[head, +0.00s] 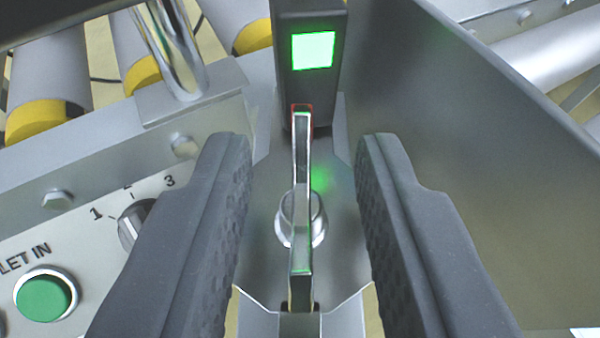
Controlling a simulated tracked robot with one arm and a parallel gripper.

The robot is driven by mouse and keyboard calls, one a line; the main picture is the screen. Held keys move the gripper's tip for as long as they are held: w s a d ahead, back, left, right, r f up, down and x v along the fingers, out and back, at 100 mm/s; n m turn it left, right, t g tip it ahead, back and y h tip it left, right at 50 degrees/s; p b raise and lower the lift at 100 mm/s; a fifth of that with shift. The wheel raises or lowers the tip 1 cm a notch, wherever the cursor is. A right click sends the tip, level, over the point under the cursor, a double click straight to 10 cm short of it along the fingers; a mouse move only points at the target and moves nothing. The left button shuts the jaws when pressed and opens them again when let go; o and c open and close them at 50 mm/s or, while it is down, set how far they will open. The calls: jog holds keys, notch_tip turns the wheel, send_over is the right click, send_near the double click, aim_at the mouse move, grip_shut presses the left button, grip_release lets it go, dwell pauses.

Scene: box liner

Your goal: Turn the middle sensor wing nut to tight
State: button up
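The wing nut (302,190) stands in the middle of the head view, on a metal bracket (340,265). Its thin metal wing runs nearly in line with the view, from near to far, over a round silver hub (289,215). Behind it is a dark sensor box (312,90) with a lit green square (313,50). My gripper (303,160) is open, with one dark textured finger on each side of the wing nut. There is a clear gap between each finger and the wing, and neither finger touches it.
At the left, a panel holds a dark rotary knob (133,225) marked 1, 2, 3 and a green button (44,295). Rollers with yellow bands (38,122) and a chrome post (175,50) stand at the upper left. A tall metal plate (450,130) rises close on the right.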

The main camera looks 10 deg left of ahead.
jog(key=shift+c, duration=0.3)
grip_shut()
